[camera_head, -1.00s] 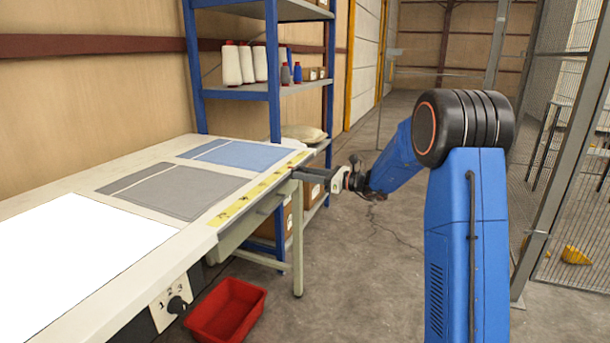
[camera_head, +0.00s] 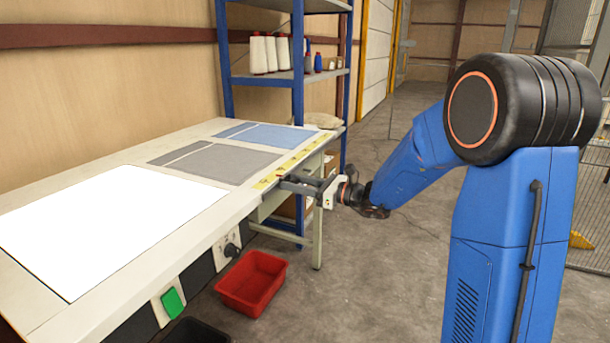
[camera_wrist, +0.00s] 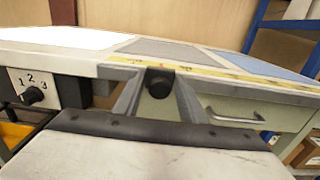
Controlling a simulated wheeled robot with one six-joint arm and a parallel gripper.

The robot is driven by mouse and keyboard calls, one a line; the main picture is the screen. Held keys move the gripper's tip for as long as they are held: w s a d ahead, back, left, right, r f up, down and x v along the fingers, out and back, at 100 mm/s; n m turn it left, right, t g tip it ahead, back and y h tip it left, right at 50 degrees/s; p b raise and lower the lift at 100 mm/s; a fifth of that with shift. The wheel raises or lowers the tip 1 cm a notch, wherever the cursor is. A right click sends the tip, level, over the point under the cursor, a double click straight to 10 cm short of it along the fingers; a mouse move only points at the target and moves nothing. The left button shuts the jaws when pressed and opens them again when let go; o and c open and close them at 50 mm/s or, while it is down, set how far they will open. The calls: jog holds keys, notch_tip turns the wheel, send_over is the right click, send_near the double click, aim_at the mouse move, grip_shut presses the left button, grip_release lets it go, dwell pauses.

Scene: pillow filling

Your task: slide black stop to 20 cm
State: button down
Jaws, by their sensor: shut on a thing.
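A yellow measuring strip (camera_head: 290,161) runs along the table's front edge, and it also shows in the wrist view (camera_wrist: 185,67); its numbers are too small to read. The black stop (camera_wrist: 160,83) is at the table edge below the strip in the wrist view, with a small red mark just above it. My gripper (camera_wrist: 160,90) is shut on the black stop, one finger on each side of it. In the head view my gripper (camera_head: 302,186) reaches the table edge from the right, and the stop is hidden there.
Grey cloth (camera_head: 222,163) and blue cloth (camera_head: 272,136) lie on the table (camera_head: 130,172) beyond the strip, with a bright white panel (camera_head: 110,225) nearer. A red bin (camera_head: 252,283) stands on the floor below. A numbered dial (camera_wrist: 33,95) and a drawer handle (camera_wrist: 235,114) flank my gripper.

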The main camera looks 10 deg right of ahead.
jog(key=shift+s+a, duration=0.8)
jog(key=shift+s, duration=0.35)
jog(key=shift+s+a, duration=0.8)
jog(key=shift+s, duration=0.3)
jog(key=shift+f, duration=0.1)
jog(key=c, duration=1.5)
grip_release()
jog(key=v, duration=1.7)
jog(key=shift+s+d, duration=0.1)
jog(key=shift+s, duration=0.05)
